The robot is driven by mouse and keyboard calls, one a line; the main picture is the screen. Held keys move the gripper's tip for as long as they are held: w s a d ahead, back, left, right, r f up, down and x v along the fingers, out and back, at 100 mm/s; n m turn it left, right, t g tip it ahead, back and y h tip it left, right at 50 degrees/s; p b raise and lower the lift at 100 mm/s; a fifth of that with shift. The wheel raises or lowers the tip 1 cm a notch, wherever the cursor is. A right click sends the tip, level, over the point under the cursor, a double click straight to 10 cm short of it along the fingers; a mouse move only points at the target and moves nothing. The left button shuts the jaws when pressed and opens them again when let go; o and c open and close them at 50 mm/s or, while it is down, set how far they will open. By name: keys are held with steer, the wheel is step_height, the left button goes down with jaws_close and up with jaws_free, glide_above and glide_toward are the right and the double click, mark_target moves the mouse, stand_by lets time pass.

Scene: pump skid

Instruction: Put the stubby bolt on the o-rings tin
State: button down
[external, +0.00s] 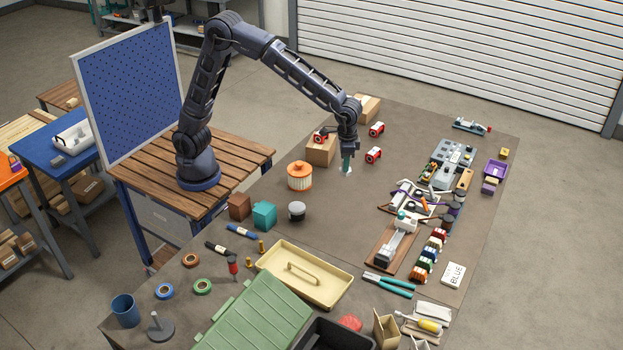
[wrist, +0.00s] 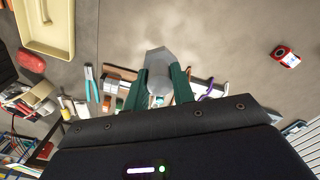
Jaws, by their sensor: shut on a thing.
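My gripper (external: 346,164) hangs above the brown bench, pointing down, right of a cardboard box. Its green fingers (wrist: 158,88) are shut on a pale grey piece with a hexagonal head, which looks like the stubby bolt (wrist: 158,58). In the external view only a small pale end of the bolt (external: 348,172) shows under the fingers. A small round tin, grey-white with a dark band (external: 297,211), stands left of and nearer than the gripper; it looks like the o-rings tin, but no label is readable. The tin is not clearly visible in the wrist view.
An orange-and-white filter (external: 299,177) stands between the tin and the box (external: 321,152). A teal block (external: 264,215) is left of the tin. Red gauges (external: 373,155) lie right of the gripper. A cream tray (external: 318,288) is in front. Bench between tin and valve assemblies is clear.

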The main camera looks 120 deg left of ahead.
steer(key=r+m, duration=0.1)
glide_above(297, 207)
step_height(297, 207, down, 20)
steer(key=shift+r, duration=0.15)
stand_by(0.5)
steer(key=c, duration=1.5)
jaws_free()
steer(key=o, duration=0.3)
steer(key=shift+o, duration=0.2)
